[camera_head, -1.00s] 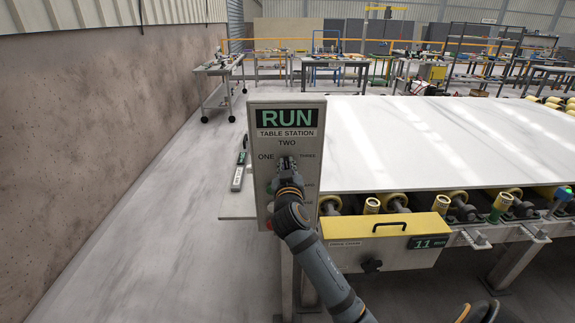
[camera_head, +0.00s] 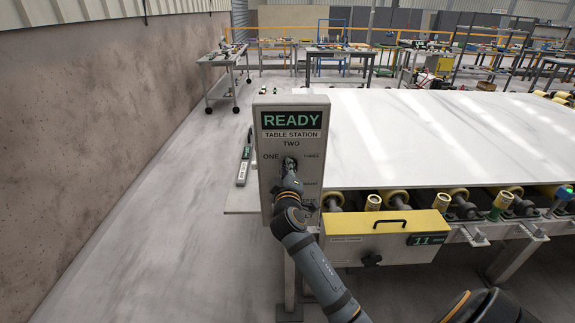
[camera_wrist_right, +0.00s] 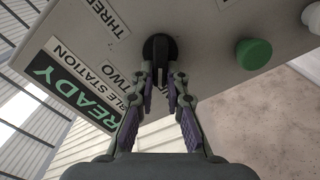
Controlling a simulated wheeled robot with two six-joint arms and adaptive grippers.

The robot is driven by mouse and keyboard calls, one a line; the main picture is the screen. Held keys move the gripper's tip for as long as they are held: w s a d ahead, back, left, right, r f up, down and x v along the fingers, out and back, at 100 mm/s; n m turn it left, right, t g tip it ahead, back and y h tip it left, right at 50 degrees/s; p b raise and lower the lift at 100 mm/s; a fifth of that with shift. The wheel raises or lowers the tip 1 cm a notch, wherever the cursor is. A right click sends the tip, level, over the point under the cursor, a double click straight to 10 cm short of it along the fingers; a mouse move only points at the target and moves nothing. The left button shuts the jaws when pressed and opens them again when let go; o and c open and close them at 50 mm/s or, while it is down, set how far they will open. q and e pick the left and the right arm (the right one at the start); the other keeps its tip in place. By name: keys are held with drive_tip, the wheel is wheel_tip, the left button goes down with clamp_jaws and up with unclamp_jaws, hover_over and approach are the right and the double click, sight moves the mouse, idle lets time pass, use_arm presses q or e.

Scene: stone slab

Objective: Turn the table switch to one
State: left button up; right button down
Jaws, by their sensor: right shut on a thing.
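The grey switch panel (camera_head: 263,185) stands at the left end of the table. Its display (camera_head: 291,119) reads READY above the label TABLE STATION TWO. ONE (camera_head: 268,156) is printed left of the switch and THREE (camera_head: 312,156) right of it. My right gripper (camera_head: 290,166) is at the switch and covers most of it in the head view. In the right wrist view, the black switch knob (camera_wrist_right: 158,48) sits between the fingers of my right gripper (camera_wrist_right: 167,82), shut on its handle. The handle points away from THREE, past the TWO side; ONE is hidden there. My left gripper is not in view.
A green button (camera_wrist_right: 254,53) is beside the knob on the panel. The white slab (camera_head: 430,130) lies on the table right of the panel. A hand-held control (camera_head: 244,163) is left of the panel. The left floor is clear.

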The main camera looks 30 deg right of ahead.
drive_tip(key=shift+f+n, duration=0.1)
drive_tip(key=shift+n, duration=0.4)
drive_tip(key=c, duration=1.4)
unclamp_jaws()
drive_tip(key=shift+o, duration=0.2)
drive_tip(key=v, duration=0.7)
drive_tip(key=shift+s, duration=0.25)
drive_tip(key=shift+a, duration=0.1)
